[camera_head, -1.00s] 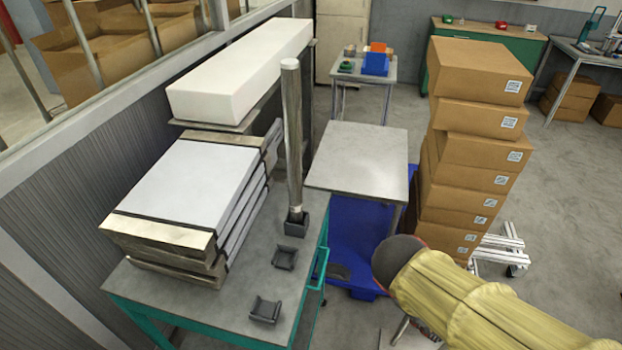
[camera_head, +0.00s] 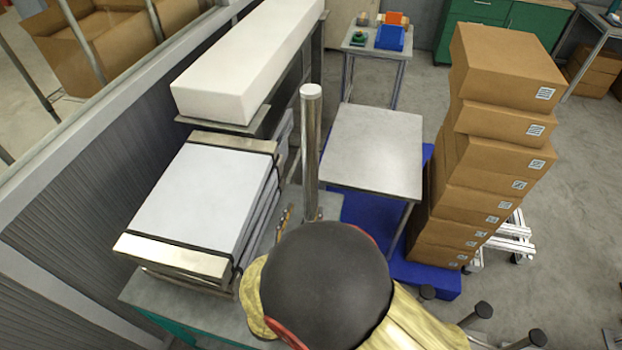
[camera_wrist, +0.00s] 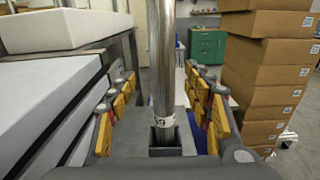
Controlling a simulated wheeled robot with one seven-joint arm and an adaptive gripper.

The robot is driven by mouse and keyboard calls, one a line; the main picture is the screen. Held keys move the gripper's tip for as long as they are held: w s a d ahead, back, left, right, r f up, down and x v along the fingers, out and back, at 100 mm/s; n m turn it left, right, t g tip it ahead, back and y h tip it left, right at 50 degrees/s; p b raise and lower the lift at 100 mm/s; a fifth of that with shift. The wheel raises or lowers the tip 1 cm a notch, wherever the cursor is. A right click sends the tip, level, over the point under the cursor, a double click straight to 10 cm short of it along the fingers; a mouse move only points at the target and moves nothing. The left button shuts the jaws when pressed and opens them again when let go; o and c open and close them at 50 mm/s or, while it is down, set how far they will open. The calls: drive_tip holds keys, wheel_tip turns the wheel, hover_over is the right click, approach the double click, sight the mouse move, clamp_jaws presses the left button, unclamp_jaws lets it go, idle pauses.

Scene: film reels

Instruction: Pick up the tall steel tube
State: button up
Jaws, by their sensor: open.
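The tall steel tube (camera_head: 311,150) stands upright at the right side of the workbench (camera_head: 165,290), and my arm hides its lower end in the head view. In the wrist view the tube (camera_wrist: 161,70) stands in a dark square holder (camera_wrist: 165,138), with a small label near its foot. My gripper (camera_wrist: 162,85) is open, with its yellow-padded fingers on the left and right of the tube. Gaps show between the tube and both fingers. In the head view my dark wrist hides most of the gripper.
A stack of white panels with metal edges (camera_head: 205,190) lies left of the tube. A long white block (camera_head: 245,65) lies behind it. A small grey table (camera_head: 372,150) and tall stacked cardboard boxes (camera_head: 500,130) stand to the right.

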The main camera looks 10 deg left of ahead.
sight(309, 203)
drive_tip(key=shift+w+d+r, duration=0.1)
drive_tip(key=shift+w+d, duration=0.1)
drive_tip(key=shift+w, duration=0.8)
drive_tip(key=shift+w+d+f, duration=0.1)
drive_tip(key=shift+w+d, duration=0.15)
drive_tip(key=shift+w, duration=0.8)
drive_tip(key=shift+w+d+r, duration=0.1)
drive_tip(key=shift+w+d, duration=0.1)
drive_tip(key=shift+w, duration=0.8)
drive_tip(key=shift+c, duration=0.9)
drive_tip(key=c, duration=1.1)
clamp_jaws()
